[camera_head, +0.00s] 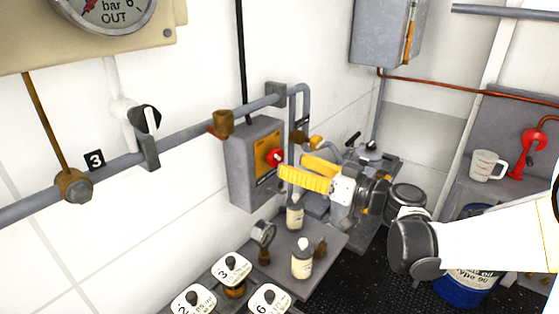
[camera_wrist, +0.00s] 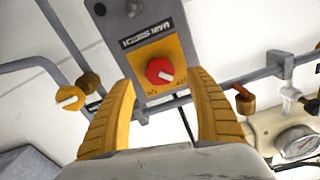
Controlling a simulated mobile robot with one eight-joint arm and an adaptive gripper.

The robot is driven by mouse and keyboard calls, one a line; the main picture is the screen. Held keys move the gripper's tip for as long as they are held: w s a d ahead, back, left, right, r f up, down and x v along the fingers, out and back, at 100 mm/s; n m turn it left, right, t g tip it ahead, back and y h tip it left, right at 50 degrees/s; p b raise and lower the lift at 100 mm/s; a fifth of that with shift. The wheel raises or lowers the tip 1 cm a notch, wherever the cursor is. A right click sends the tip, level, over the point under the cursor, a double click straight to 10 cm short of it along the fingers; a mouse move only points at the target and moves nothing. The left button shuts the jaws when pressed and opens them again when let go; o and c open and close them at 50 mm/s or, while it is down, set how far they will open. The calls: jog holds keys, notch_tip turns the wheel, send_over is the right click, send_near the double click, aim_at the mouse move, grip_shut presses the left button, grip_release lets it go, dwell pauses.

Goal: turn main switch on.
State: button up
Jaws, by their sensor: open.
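The main switch is a red round knob (camera_head: 273,157) on a yellow plate, on the front of a grey wall box (camera_head: 243,165). The small markings below the knob are too blurred to read. My gripper (camera_head: 291,165) is open and empty, its yellow fingers pointing at the knob from close by. In the wrist view the fingers stand left and right of the knob, apart from it. I cannot tell the remaining depth gap.
A grey pipe (camera_head: 185,136) with valves runs along the wall beside the box. Below are bottles (camera_head: 302,261), a small gauge (camera_head: 263,233) and several numbered tags (camera_head: 231,268). A large gauge (camera_head: 103,8) is at upper left. A measuring jug (camera_head: 487,166) stands at right.

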aim_at(280, 160)
jog(key=x, duration=0.5)
jog(key=shift+w+a+b, duration=0.1)
jog(key=shift+w+b, duration=0.05)
jog(key=shift+b, duration=0.25)
jog(key=c, duration=1.2)
